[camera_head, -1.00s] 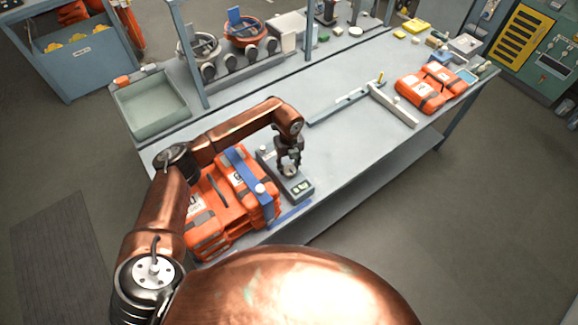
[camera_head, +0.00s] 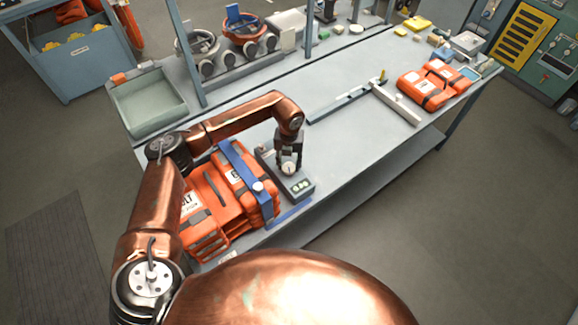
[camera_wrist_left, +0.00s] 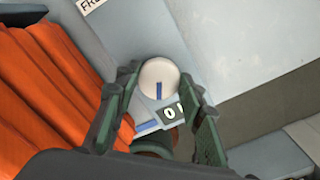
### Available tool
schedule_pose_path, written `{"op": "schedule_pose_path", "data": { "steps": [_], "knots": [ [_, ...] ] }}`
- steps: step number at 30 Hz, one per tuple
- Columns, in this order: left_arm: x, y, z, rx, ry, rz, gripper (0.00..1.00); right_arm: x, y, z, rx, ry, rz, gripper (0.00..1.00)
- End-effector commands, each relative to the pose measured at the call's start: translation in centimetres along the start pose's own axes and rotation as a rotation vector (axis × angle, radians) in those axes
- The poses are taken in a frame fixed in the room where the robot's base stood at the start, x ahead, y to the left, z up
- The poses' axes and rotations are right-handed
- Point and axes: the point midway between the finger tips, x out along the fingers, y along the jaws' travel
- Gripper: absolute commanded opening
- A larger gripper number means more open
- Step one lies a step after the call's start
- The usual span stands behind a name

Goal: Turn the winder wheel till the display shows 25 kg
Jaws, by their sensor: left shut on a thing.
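The winder wheel (camera_head: 289,169) is a pale round knob on a small grey unit (camera_head: 271,166) on the bench. In the left wrist view the wheel (camera_wrist_left: 160,74) shows a blue mark on its face. My left gripper (camera_head: 289,166) points down over the unit and is shut on the wheel; its fingers stand on both sides of it in the wrist view. The display (camera_head: 301,186) sits at the unit's near end, too small to read there. In the wrist view the display (camera_wrist_left: 172,112) shows a 0 and part of another digit, the rest hidden by a finger. My right gripper is out of view.
An orange pack (camera_head: 215,197) with a blue strap (camera_head: 243,166) stands close left of the unit. More orange packs (camera_head: 425,90) lie at the bench's far right. A green-grey tray (camera_head: 150,106) is at the back left. The bench (camera_head: 350,150) right of the unit is clear.

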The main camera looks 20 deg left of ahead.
Motion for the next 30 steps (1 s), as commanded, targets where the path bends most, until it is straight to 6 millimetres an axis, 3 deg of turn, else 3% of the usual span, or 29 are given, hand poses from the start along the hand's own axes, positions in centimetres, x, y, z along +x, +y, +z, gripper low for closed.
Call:
{"op": "schedule_pose_path", "data": {
  "steps": [15, 30],
  "knots": [
    [0.0, -0.1, 0.1, 0.366, -0.004, 0.001, 0.12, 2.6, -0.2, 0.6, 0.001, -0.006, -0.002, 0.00],
    [-0.2, -0.2, 0.1, 0.451, -0.004, -0.001, 0.12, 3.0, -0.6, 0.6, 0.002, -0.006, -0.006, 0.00]
  ]
}}
